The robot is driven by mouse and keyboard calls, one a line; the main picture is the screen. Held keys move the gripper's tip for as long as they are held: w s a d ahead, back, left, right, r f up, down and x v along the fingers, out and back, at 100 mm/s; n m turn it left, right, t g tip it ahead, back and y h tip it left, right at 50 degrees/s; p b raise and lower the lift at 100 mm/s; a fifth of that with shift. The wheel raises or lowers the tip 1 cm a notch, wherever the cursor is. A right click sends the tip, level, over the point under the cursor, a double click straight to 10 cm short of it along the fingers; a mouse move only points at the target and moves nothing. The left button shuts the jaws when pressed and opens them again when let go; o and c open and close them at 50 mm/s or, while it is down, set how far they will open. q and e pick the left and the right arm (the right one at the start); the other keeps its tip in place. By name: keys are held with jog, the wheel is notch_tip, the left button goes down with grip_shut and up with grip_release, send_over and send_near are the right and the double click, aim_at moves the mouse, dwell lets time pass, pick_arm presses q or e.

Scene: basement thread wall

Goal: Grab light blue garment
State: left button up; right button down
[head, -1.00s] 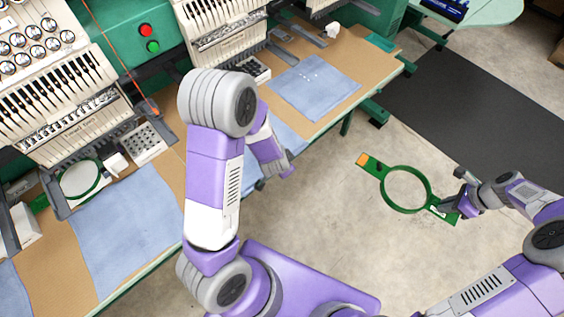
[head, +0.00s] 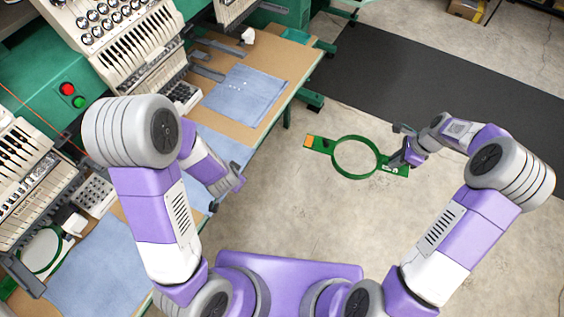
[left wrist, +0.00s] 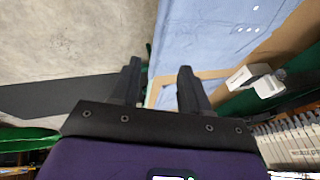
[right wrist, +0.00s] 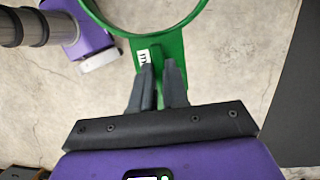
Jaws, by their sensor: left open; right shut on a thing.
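Light blue garments lie flat on the brown-topped table. One (head: 245,95) is at the far end with small white bits on it, a second (head: 100,275) is at lower left, and another (head: 228,148) is partly hidden by my left arm. My left gripper (head: 228,190) is open at the table's near edge. In the left wrist view its fingers (left wrist: 158,68) are empty, with light blue cloth (left wrist: 210,30) beyond them. My right gripper (head: 403,156) is shut on the handle end of a green hoop frame (head: 322,144), held out over the floor; its fingers also show in the right wrist view (right wrist: 158,75).
Embroidery machines (head: 130,45) line the table's back side, with a green panel (head: 45,90) bearing red and green buttons. A white round hoop (head: 42,250) sits by the lower-left garment. Grey floor (head: 290,215) and a dark mat (head: 430,90) are open at right.

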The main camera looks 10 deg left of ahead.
jog(key=shift+r+p, duration=3.5)
jog(key=shift+r, duration=0.4)
